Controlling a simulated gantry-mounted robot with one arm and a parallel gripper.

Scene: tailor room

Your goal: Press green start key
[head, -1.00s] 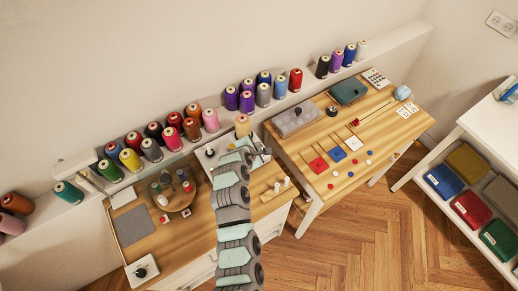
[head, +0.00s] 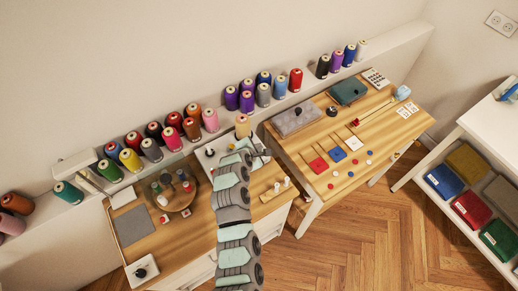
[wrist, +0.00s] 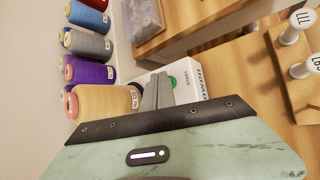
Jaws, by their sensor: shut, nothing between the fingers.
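The green key (wrist: 172,82) shows in the wrist view as a small round green patch on a white box-like machine (wrist: 190,85) with dark lettering. My gripper (wrist: 157,80) has its grey fingers shut and empty. They overlap the left part of the key in the wrist view, so part of it is hidden. I cannot tell whether the fingertips touch it. In the head view the white machine (head: 206,158) stands at the back of the left table, largely covered by my arm. The key and my fingertips are not clear there.
Thread spools (wrist: 88,45) line the shelf left of my gripper; a tan spool (wrist: 104,102) is very close beside the fingers. White labelled pegs (wrist: 299,22) stand in a wooden holder at the right. The right table (head: 345,185) holds coloured squares and boxes.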

